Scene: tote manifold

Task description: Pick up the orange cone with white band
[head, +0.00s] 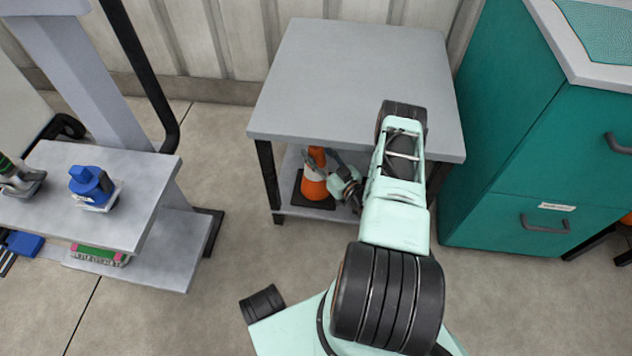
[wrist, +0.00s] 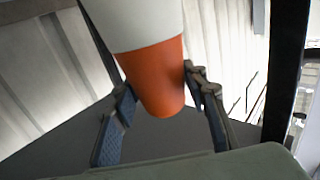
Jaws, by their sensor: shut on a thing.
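The orange cone with a white band (head: 313,187) stands on the lower shelf of a grey table, with its dark square base on the shelf. My gripper (head: 344,185) reaches in under the tabletop from the right and is at the cone's side. In the wrist view, the cone's orange part and white band (wrist: 155,75) fill the space between the two fingers of my gripper (wrist: 160,88), which is shut on it. The cone's dark base is not clear in the wrist view.
The grey tabletop (head: 350,80) hangs over the cone and my gripper, with dark legs (head: 268,172) at the corners. A teal cabinet (head: 515,150) stands close on the right. A grey shelf unit (head: 120,215) with a blue bottle (head: 90,184) stands left. Floor between is clear.

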